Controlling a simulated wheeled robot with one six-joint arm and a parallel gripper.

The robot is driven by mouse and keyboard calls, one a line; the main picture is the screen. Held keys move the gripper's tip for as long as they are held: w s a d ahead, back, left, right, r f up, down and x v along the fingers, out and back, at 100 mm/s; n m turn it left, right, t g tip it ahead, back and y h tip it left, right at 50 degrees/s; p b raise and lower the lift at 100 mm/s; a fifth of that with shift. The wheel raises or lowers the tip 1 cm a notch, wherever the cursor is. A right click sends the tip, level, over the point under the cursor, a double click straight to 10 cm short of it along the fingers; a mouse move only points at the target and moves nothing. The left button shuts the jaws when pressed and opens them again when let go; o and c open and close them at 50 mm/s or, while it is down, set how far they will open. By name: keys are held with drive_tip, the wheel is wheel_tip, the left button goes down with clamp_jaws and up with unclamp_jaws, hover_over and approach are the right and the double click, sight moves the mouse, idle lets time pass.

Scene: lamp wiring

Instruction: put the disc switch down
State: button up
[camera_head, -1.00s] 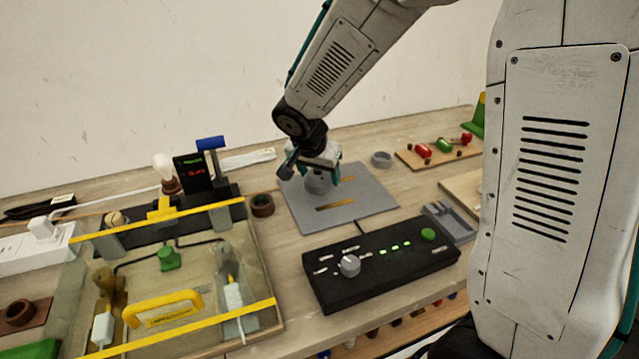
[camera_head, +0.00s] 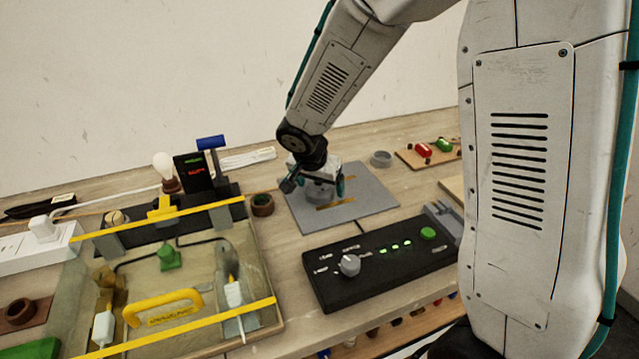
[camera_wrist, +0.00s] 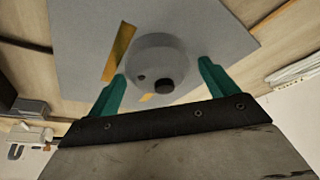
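The disc switch is a round grey disc, in the head view (camera_head: 318,195) low over or on a grey plate (camera_head: 372,203) with yellow strips. In the wrist view the disc (camera_wrist: 160,58) shows a dark knob and a small dark hole on its face. My gripper (camera_head: 316,187) is directly above the plate, with its teal fingers on either side of the disc. In the wrist view my gripper (camera_wrist: 162,72) appears open, with a visible gap at the right finger. Whether the left finger touches the disc is unclear.
A black control box (camera_head: 380,262) with a knob and green lights stands in front of the plate. A clear-walled tray (camera_head: 262,262) with yellow bars is to the left.

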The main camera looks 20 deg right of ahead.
drive_tip(key=shift+r, duration=0.15)
drive_tip(key=v, duration=1.2)
drive_tip(key=s+d+r+n+y, duration=0.1)
drive_tip(key=s+d+r+n, duration=0.1)
drive_tip(key=s, duration=0.7)
drive_tip(key=s+d+r+n+g+y, duration=0.1)
drive_tip(key=s+n, duration=0.3)
drive_tip(key=s, duration=0.5)
drive_tip(key=s+d+r+n+g+y, duration=0.1)
drive_tip(key=s+d+r+n, duration=0.2)
drive_tip(key=s, duration=0.6)
drive_tip(key=shift+r, duration=0.2)
drive_tip(key=shift+d, duration=0.1)
drive_tip(key=shift+c, duration=0.3)
